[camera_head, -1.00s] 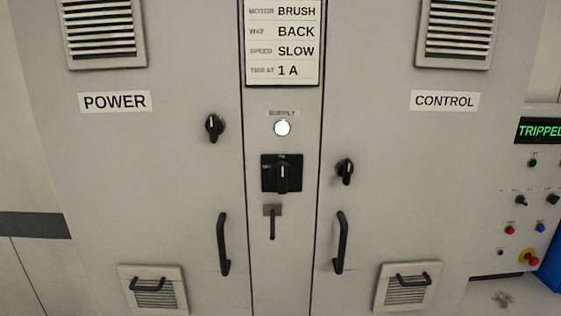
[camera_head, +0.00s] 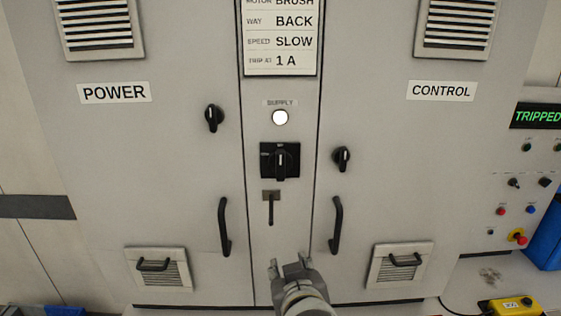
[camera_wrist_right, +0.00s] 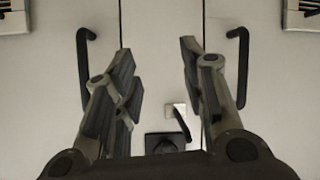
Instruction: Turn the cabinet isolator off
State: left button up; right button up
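The cabinet isolator (camera_head: 280,161) is a black rotary knob on a square black plate in the narrow centre panel. Its white pointer stands upright, towards the small label at the plate's top; the lettering is too small to read surely. The supply lamp (camera_head: 280,117) above it is lit white. My right gripper (camera_head: 291,267) is open and empty, below the isolator and apart from it. The right wrist view shows its spread fingers (camera_wrist_right: 157,65), with the isolator plate (camera_wrist_right: 165,142) upside down at the bottom, partly hidden. My left gripper is not in view.
A small latch lever (camera_head: 270,207) hangs just under the isolator. Door handles (camera_head: 224,226) and (camera_head: 336,224) flank the centre panel, with black door knobs (camera_head: 214,118) and (camera_head: 341,158) higher up. A control panel (camera_head: 520,195) reading TRIPPED stands at the right.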

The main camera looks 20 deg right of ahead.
aim_at(281, 161)
notch_tip(281, 161, up, 17)
jog(key=a+m+t+h, duration=0.2)
jog(key=m+t, duration=0.1)
jog(key=t, duration=0.2)
jog(key=p+x, duration=0.1)
jog(key=x, duration=0.2)
jog(key=p+x, duration=0.1)
jog(key=x, duration=0.2)
jog(key=r+p+x, duration=0.1)
jog(key=x, duration=0.3)
jog(key=shift+d, duration=0.25)
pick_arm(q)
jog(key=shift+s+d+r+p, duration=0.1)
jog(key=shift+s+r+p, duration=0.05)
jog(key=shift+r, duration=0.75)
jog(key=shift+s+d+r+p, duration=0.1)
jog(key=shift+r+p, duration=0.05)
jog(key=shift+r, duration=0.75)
pick_arm(e)
jog(key=shift+w+d+f, duration=0.1)
jog(key=shift+w+d, duration=0.05)
jog(key=shift+w, duration=0.4)
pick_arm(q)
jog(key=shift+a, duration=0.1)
pick_arm(e)
grip_shut()
